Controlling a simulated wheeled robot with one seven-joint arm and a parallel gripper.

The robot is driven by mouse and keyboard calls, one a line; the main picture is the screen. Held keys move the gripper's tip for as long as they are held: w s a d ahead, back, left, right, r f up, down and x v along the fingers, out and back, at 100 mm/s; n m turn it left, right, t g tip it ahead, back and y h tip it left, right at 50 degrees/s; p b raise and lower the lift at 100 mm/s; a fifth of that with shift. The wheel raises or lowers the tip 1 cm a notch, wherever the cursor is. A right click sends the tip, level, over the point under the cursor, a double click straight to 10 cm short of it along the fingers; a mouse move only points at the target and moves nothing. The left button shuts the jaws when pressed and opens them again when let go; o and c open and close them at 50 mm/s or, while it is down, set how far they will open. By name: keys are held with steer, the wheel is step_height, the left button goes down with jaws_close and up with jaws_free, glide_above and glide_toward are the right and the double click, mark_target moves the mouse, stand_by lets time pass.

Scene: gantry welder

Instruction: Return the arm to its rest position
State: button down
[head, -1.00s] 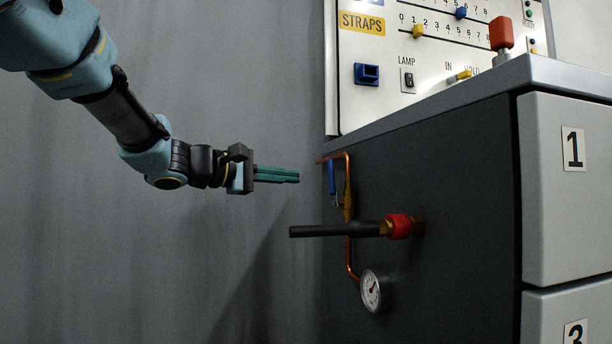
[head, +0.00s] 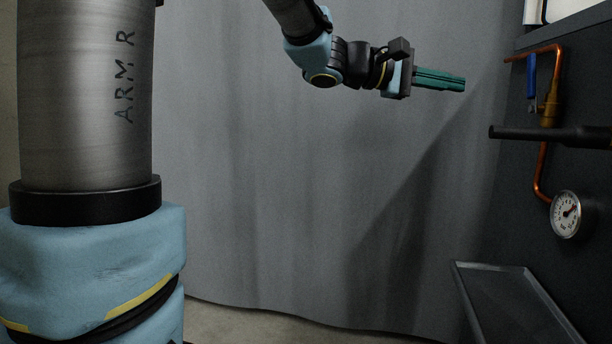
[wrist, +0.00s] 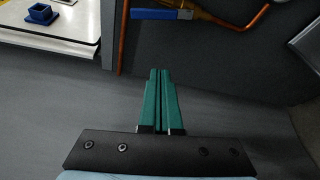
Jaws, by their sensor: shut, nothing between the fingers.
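My gripper (head: 464,84) is in the upper right of the head view, at the end of my outstretched arm. Its green fingers lie side by side, shut and empty, pointing right toward the dark cabinet side. A gap shows between the fingertips and the copper pipe with the blue valve handle. In the wrist view my gripper (wrist: 159,72) is at the centre with its fingers together. A large part of my arm, marked "ARM R", fills the left of the head view.
On the dark cabinet side are a copper pipe (head: 541,168), a blue handle (head: 531,76), a black lever (head: 550,134) and a gauge (head: 566,214). A grey tray (head: 490,318) is low at right. A grey curtain (head: 240,180) hangs behind. A blue square socket (wrist: 41,13) shows in the wrist view.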

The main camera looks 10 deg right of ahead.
steer(key=w+a+f+t+y+p, duration=0.1)
steer(key=w+a+f+y+p, duration=0.15)
steer(key=a+f+y, duration=0.95)
steer(key=s+a+f+m+y+p, duration=0.1)
steer(key=s+a+f+p, duration=0.1)
steer(key=a+f, duration=0.5)
steer(key=s+a+f+m+t+y+p, duration=0.15)
steer(key=a+f, duration=0.25)
steer(key=a, duration=0.7)
steer(key=s+a+f+m+y+p, duration=0.1)
steer(key=a+f+y+p, duration=0.1)
steer(key=a+f, duration=0.45)
step_height(320, 180, up, 39)
steer(key=a+p, duration=0.2)
steer(key=p, duration=3.5)
steer(key=shift+s+r+p, duration=0.15)
steer(key=shift+r+p, duration=0.05)
steer(key=shift+p, duration=0.1)
